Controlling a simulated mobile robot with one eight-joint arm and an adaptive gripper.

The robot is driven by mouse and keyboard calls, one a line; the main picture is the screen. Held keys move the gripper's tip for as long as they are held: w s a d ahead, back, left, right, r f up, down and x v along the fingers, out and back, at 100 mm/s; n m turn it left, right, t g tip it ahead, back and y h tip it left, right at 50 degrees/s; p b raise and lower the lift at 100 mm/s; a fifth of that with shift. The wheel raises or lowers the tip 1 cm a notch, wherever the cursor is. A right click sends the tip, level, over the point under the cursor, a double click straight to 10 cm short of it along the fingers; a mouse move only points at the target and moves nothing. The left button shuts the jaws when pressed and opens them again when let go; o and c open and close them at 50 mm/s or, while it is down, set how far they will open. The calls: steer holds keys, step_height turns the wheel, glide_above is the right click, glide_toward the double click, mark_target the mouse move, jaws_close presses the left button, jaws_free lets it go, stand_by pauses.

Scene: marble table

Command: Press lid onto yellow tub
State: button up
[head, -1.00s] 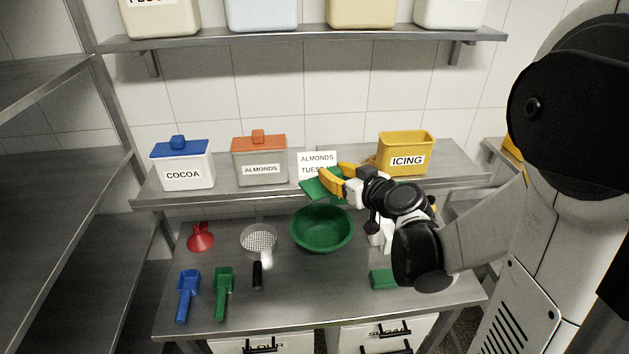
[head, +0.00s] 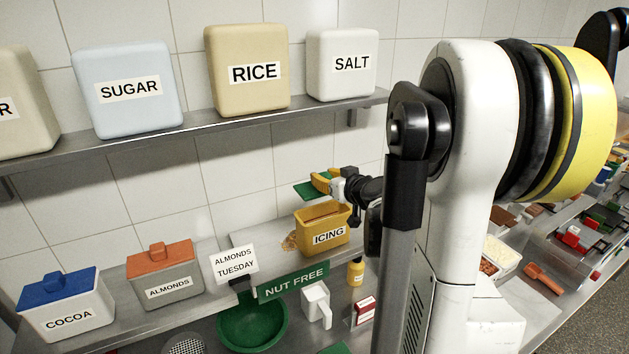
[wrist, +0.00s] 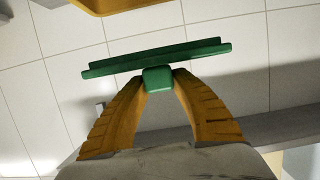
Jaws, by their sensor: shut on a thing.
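The yellow tub (head: 324,231) labelled ICING stands open on the back shelf in the head view. My gripper (head: 325,183) is shut on a green lid (head: 309,190) and holds it above and slightly left of the tub's rim, apart from it. In the wrist view my gripper's yellow fingers (wrist: 158,78) pinch the lid's small green knob, and the green lid (wrist: 155,58) shows edge-on beyond it. A yellow edge, likely the tub's (wrist: 115,4), shows at the top of the wrist view.
A COCOA tub (head: 68,318) with a blue lid and an ALMONDS tub (head: 167,285) with an orange lid stand left. A sign card (head: 235,264) and a NUT FREE strip (head: 293,282) are near the yellow tub. A wall shelf (head: 200,125) is above.

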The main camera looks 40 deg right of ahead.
mark_target(324, 195)
steer(key=shift+s, duration=0.2)
steer(key=shift+f+b, duration=0.1)
steer(key=shift+b, duration=0.2)
step_height(324, 195, down, 6)
steer(key=b, duration=0.5)
steer(key=shift+a+r, duration=0.1)
steer(key=shift+r, duration=0.1)
steer(key=shift+f, duration=1.05)
stand_by(1.0)
steer(key=o, duration=1.1)
steer(key=shift+c, duration=0.2)
